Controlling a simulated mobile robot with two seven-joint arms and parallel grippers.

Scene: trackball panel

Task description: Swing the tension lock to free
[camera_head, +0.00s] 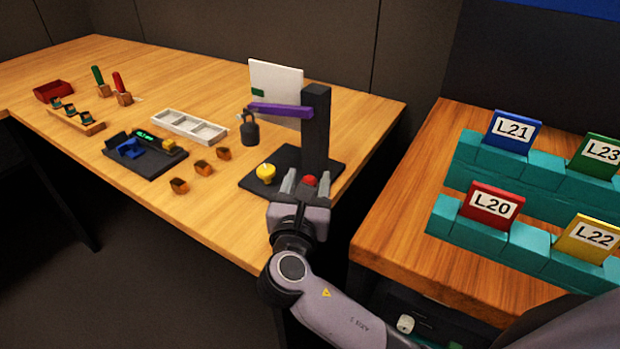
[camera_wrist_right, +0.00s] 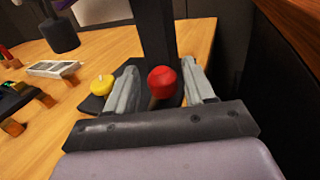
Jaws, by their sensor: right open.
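A dark stand has a black base plate (camera_head: 257,184), an upright black column (camera_head: 315,130) and a purple arm (camera_head: 280,110). A dark weight (camera_head: 250,133) hangs from the arm's left end. A red ball knob (camera_head: 310,180) is at the column's foot; in the right wrist view the red knob (camera_wrist_right: 162,81) tops a short stem. A yellow knob (camera_head: 266,173) sits left of it on the plate. No label shows which part is the tension lock. My right gripper (camera_head: 306,177) is open, its fingers either side of the red knob in view; contact cannot be told. My left gripper is out of view.
A white card (camera_head: 275,84) stands behind the stand. Left on the table are a white tray (camera_head: 189,127), small brown blocks (camera_head: 201,167) and a black device (camera_head: 146,156). A second table (camera_head: 400,215) at right holds teal racks with labelled cards.

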